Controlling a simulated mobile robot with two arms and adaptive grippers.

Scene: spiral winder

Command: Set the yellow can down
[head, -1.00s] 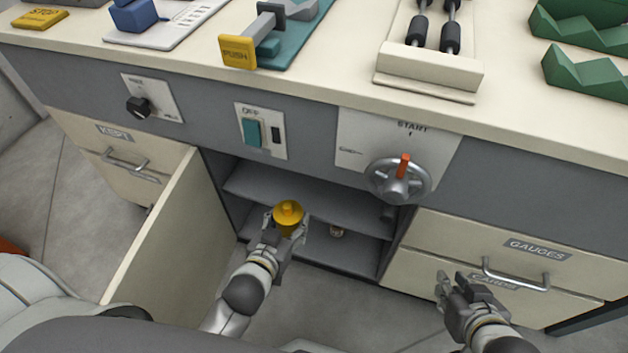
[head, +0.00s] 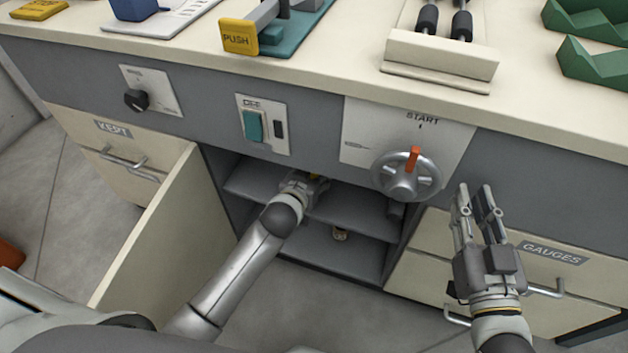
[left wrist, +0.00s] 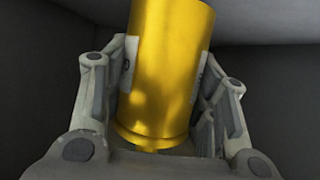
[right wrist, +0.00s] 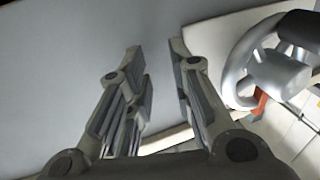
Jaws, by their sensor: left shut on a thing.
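The yellow can (left wrist: 166,70) fills the middle of the left wrist view, held between the fingers of my left gripper (left wrist: 160,100). In the head view my left gripper (head: 308,186) reaches into the open cabinet at the upper shelf (head: 350,208).
The cabinet door (head: 150,235) stands open on the left. A small object (head: 340,234) sits on the lower shelf. The handwheel (head: 407,175) with a red knob juts out above right of the opening. The gauges drawer (head: 552,254) is at the right.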

